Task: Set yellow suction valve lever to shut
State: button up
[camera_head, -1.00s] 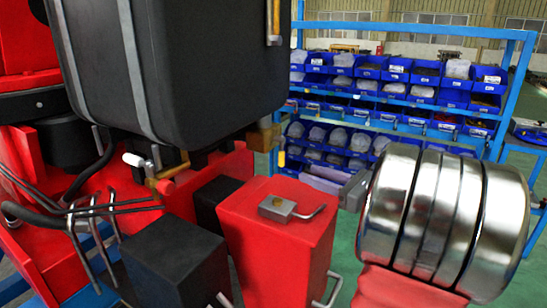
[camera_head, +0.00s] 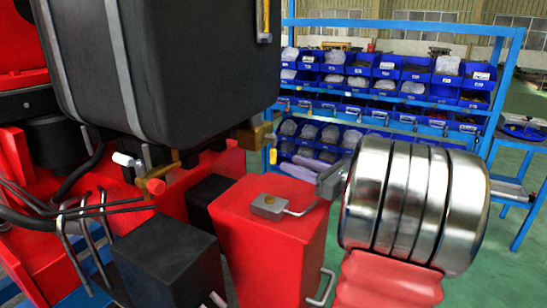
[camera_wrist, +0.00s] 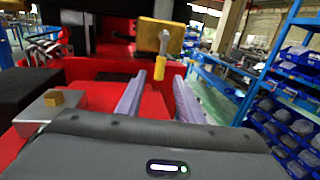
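The yellow suction valve lever (camera_head: 272,156) hangs down from a brass valve block (camera_head: 252,136) under the black tank. In the wrist view the yellow lever (camera_wrist: 160,67) hangs below the brass block (camera_wrist: 161,36), and its tip appears between my fingertips. My gripper (camera_wrist: 160,79) is open, with its two purple-grey fingers on either side of the lever's line. In the head view my gripper (camera_head: 282,168) is just right of the lever and close to it. I cannot tell whether the fingers touch the lever.
A second valve lever with a white end (camera_head: 124,159) is at the left. A red box (camera_head: 268,235) with a grey latch (camera_head: 270,206) stands in front of the valve. The black tank (camera_head: 175,60) hangs above. Blue shelves with bins (camera_head: 400,88) stand behind, over green floor.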

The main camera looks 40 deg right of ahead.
aim_at(273, 154)
jog(key=w, duration=0.2)
jog(key=w+a, duration=0.1)
jog(key=w, duration=0.5)
jog(key=shift+w+a, duration=0.15)
jog(key=shift+w, duration=0.05)
jog(key=shift+c, duration=0.4)
grip_shut()
